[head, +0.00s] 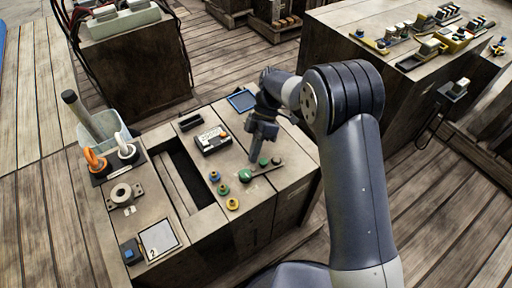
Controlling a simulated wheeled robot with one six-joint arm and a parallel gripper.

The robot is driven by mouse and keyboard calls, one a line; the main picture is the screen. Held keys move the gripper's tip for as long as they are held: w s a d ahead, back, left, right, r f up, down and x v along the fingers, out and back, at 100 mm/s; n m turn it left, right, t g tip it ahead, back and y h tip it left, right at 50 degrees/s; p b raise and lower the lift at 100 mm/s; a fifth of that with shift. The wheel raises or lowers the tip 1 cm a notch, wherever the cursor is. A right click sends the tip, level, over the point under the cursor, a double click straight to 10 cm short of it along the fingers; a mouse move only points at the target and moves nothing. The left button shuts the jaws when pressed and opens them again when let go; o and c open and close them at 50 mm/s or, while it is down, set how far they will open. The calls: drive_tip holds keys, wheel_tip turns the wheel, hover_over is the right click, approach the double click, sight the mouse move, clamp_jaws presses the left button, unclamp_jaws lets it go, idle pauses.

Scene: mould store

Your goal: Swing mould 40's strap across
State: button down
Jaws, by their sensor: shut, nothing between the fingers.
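A small flat strap-like bar (261,169) lies on the right-hand part of the wooden bench top. It has a green knob (245,175) at its left end and dark or green round parts near its right end. My gripper (253,158) points down with its fingers shut and empty, just behind the bar in the picture. I cannot tell whether the fingertips touch it. No number 40 is readable, so I cannot confirm which mould this is.
Several coloured knobs (221,190) stand left of the bar. A white-and-grey box (213,140) with buttons, a blue-edged tray (242,100) and a long open slot (184,178) are nearby. A plate marked 2 (159,240) lies front left. Hooks (95,160) stand at the left edge.

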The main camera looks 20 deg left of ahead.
sight(271, 146)
drive_tip(key=shift+s, duration=0.4)
idle(0.4)
drive_tip(key=p+v, duration=0.1)
drive_tip(key=v, duration=1)
drive_tip(key=shift+p, duration=0.4)
drive_tip(key=shift+f, duration=0.1)
drive_tip(key=b+x, duration=0.1)
drive_tip(key=x, duration=0.6)
drive_tip(key=w+f+m+y+b, duration=0.1)
drive_tip(key=m, duration=0.1)
drive_tip(key=w+d+f+m+t+y, duration=0.1)
drive_tip(key=w+f+m+y, duration=0.1)
drive_tip(key=m, duration=0.1)
drive_tip(key=shift+w+d+f+m+b, duration=0.1)
drive_tip(key=shift+w+f+m+b, duration=0.1)
drive_tip(key=shift+m+b, duration=0.15)
drive_tip(key=shift+w+d+r+m+t+y+p, duration=0.15)
drive_tip(key=shift+d+r+m+t+y+p, duration=0.15)
drive_tip(key=shift+m, duration=0.25)
drive_tip(key=shift+w+d+r+m+t+y+p, duration=0.1)
drive_tip(key=shift+w+m+t+y+p, duration=0.1)
drive_tip(key=shift+m+y, duration=0.25)
drive_tip(key=shift+w+d+f+m+t+y+p, duration=0.15)
drive_tip(key=shift+w+d+m+t+y, duration=0.1)
drive_tip(key=shift+m, duration=0.3)
drive_tip(key=shift+w+d+m+t+y+p, duration=0.15)
drive_tip(key=shift+m+t+y, duration=0.1)
drive_tip(key=shift+m, duration=0.25)
